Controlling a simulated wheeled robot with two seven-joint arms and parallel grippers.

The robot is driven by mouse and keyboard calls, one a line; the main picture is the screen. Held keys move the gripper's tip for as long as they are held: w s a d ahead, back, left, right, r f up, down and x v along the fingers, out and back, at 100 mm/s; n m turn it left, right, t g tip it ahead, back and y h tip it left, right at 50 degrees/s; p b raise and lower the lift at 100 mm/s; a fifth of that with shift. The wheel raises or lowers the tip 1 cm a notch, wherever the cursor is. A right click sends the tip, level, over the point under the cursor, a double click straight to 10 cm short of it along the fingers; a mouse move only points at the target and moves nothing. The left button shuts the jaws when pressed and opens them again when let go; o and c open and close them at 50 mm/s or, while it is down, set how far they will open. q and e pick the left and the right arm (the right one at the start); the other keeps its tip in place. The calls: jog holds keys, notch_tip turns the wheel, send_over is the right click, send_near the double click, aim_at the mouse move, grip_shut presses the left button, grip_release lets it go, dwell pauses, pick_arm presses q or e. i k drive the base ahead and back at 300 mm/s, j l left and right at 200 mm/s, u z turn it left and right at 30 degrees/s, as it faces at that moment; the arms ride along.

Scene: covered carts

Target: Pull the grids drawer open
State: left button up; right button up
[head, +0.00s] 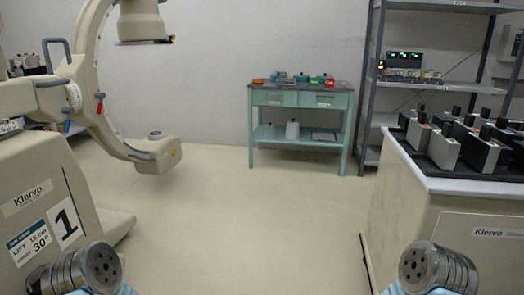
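A teal table (350,118) stands against the back wall, with two drawer fronts under its top. The left drawer (262,99) and the right drawer (312,98) both look closed. Each bears a small pale label, too small to read, so I cannot tell which one is the grids drawer. My grippers are not in view; only rounded metal parts of my arms show at the bottom left and bottom right, far from the table.
Several small items lie on the table top. A C-arm machine (88,75) stands at the left. A white-topped cart (455,187) with several upright blocks stands at the right, before a grey metal shelf (372,75). The floor between is clear.

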aim_at(273, 97)
jog(key=i, duration=2.5)
jog(key=i+j+z, duration=0.1)
jog(key=i, duration=1.15)
jog(key=i+j, duration=0.1)
jog(key=i, duration=1.1)
